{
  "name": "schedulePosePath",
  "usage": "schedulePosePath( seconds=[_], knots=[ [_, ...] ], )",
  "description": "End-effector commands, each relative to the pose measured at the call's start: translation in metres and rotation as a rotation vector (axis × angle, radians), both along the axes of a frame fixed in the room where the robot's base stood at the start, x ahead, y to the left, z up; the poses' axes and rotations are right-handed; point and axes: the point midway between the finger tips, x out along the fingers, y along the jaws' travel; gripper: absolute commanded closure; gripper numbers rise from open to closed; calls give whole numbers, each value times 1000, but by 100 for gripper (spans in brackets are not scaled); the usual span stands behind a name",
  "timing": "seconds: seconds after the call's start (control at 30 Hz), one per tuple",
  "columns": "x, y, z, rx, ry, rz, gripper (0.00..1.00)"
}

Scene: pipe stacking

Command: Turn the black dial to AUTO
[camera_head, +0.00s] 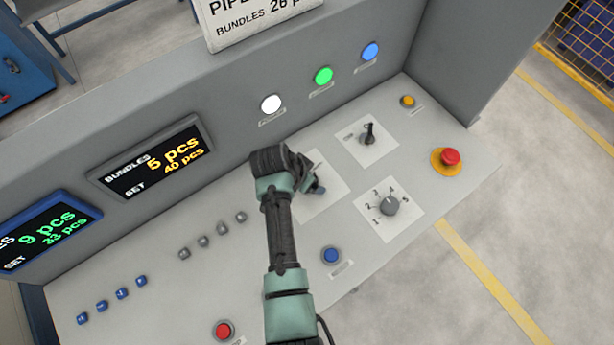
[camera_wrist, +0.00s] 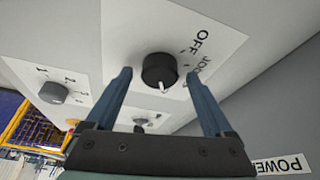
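The black dial (camera_wrist: 159,71) sits on a white label plate (camera_wrist: 215,25) in the wrist view. Its white pointer mark faces the bottom of the picture. The words OFF and JOG show to its right; I see no AUTO word. My gripper (camera_wrist: 158,75) is open, with one blue finger on each side of the dial; whether they touch it I cannot tell. In the head view, my gripper (camera_head: 318,188) is over the plate (camera_head: 333,200), and my wrist and fingers hide the dial.
A small black lever switch (camera_head: 367,134), a grey numbered dial (camera_head: 389,206) and a red emergency button (camera_head: 450,157) stand to the right on the sloped panel. A blue button (camera_head: 331,256) is nearer. White, green and blue lamps (camera_head: 323,75) line the upright wall behind.

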Motion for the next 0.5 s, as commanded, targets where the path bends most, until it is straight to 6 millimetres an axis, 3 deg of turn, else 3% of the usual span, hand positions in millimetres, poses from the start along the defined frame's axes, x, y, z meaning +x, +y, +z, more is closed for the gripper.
schedulePosePath(
  seconds=[0.27,0.5],
  knots=[
    [-1,1,3,0,0,1,13],
    [-9,8,30,0,-3,1,13]
  ],
)
